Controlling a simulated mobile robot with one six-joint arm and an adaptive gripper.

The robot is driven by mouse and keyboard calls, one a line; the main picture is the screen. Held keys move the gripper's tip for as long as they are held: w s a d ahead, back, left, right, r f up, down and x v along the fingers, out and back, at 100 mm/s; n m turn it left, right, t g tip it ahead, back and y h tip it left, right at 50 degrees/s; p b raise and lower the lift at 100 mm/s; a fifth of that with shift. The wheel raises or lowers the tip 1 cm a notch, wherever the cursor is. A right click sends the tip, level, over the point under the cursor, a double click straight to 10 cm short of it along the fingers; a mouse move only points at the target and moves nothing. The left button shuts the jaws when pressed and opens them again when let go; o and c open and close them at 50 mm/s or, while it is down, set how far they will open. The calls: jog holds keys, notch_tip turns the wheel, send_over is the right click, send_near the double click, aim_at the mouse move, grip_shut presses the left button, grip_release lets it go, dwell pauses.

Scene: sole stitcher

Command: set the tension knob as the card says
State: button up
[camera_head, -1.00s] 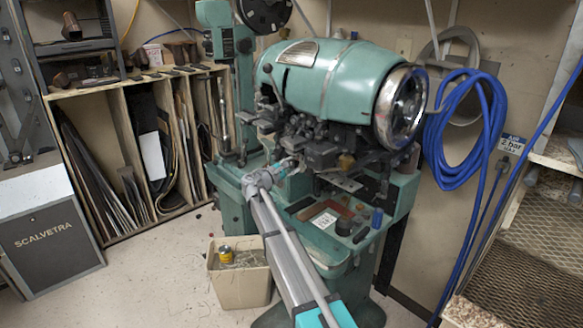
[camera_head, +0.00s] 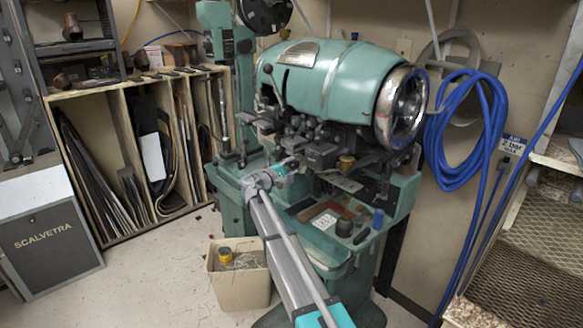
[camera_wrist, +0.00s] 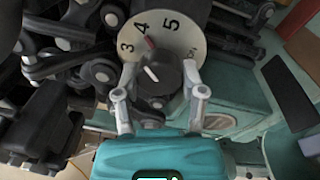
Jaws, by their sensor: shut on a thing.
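The tension knob (camera_wrist: 168,78) is dark and round, with a white line on its face slanting to the upper left. Behind it is a cream dial plate (camera_wrist: 190,28) showing 3, 4 and 5, with a red mark below and right of the 4. My gripper (camera_wrist: 160,73) is shut on the knob, one finger on each side. In the head view my gripper (camera_head: 284,170) reaches the front of the green stitcher (camera_head: 335,80); the knob cannot be made out there. A white card (camera_head: 325,221) lies on the machine's tray; its print is too small to read.
Black linkages (camera_wrist: 60,50) crowd the left of the knob. A bin (camera_head: 241,283) stands on the floor beside the machine. A blue hose (camera_head: 440,150) hangs on the right wall, near a mesh shelf (camera_head: 515,270). Open floor lies at front left.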

jog(key=shift+w, duration=0.1)
jog(key=o, duration=1.1)
jog(key=shift+o, duration=0.2)
jog(key=shift+n, duration=0.4)
